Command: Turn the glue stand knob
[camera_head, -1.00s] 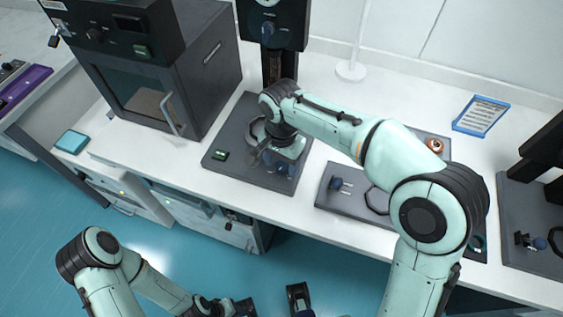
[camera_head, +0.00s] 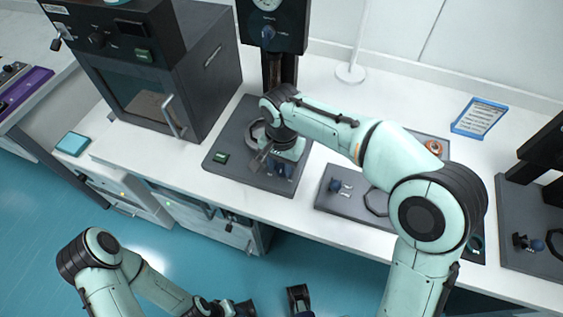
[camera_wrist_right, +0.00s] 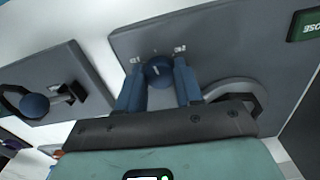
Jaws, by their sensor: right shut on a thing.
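The glue stand is a dark grey base plate (camera_head: 232,135) with a black column (camera_head: 281,68) and a dial head (camera_head: 270,22) behind it. My right gripper (camera_head: 277,170) is low over the front of this plate. In the right wrist view, its two blue fingers (camera_wrist_right: 159,85) close on both sides of a round dark-blue knob (camera_wrist_right: 158,71), with small white marks on the plate beside it. In the head view the arm and gripper hide most of the knob. My left gripper (camera_head: 272,306) is at the bottom edge, away from the bench and partly cut off.
A dark oven-like box (camera_head: 165,85) stands left of the stand. Another plate (camera_head: 335,204) with a blue knob (camera_head: 335,185) lies to the right. A blue-framed card (camera_head: 480,117) and a white stand base (camera_head: 350,74) are at the back. Bare white bench lies between them.

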